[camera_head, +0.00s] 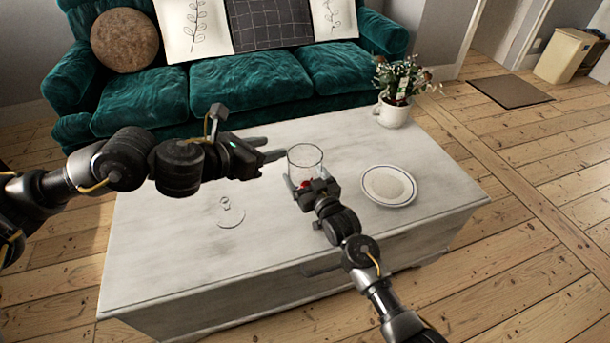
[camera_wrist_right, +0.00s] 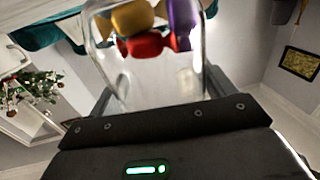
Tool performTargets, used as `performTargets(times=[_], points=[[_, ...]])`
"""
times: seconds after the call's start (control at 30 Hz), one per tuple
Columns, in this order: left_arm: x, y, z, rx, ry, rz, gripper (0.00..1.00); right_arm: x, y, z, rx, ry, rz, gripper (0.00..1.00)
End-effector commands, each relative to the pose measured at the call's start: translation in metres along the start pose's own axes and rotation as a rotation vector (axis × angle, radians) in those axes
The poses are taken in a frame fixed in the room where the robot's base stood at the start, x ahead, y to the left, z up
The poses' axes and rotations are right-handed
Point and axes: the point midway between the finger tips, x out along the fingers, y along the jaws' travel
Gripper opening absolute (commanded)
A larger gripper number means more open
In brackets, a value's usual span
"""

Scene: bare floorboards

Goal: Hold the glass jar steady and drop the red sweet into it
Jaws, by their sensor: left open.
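The clear glass jar (camera_head: 305,157) stands near the middle of the table, and it also shows in the right wrist view (camera_wrist_right: 108,62). Through its glass I see the red sweet (camera_wrist_right: 145,46) beside a yellow sweet (camera_wrist_right: 132,17) and a purple one (camera_wrist_right: 183,22). In the head view a bit of red shows low in the jar. My right gripper (camera_wrist_right: 160,95) has a finger on each side of the jar and is shut on it. My left gripper (camera_head: 274,147) is open and empty, just left of the jar, its fingers pointing at it.
A glass lid (camera_head: 231,214) lies on the white table (camera_head: 200,265) at left. A rimmed plate (camera_head: 389,203) is right of the jar. A potted plant (camera_head: 395,112) stands at the back right corner. A green sofa (camera_head: 245,80) is behind the table.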

Motion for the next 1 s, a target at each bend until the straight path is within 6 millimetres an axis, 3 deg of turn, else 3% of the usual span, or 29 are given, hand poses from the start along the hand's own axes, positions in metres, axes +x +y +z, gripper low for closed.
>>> performTargets(times=[0.03, 0.13, 0.47, 1.0], points=[[0.000, 0.000, 0.000, 0.000, 0.000, 0.000, 0.44, 0.000, 0.000, 0.001, 0.001, -0.001, 0.000, 0.88], [0.000, 0.000, 0.000, 0.000, 0.000, 0.000, 0.44, 0.000, 0.000, 0.000, 0.000, -0.001, 0.000, 1.00], [0.000, 0.000, 0.000, 0.000, 0.000, 0.000, 0.44, -0.007, 0.000, 0.001, 0.001, -0.001, 0.000, 1.00], [0.000, 0.000, 0.000, 0.000, 0.000, 0.000, 0.44, -0.106, 0.000, 0.001, -0.001, -0.002, 0.000, 1.00]])
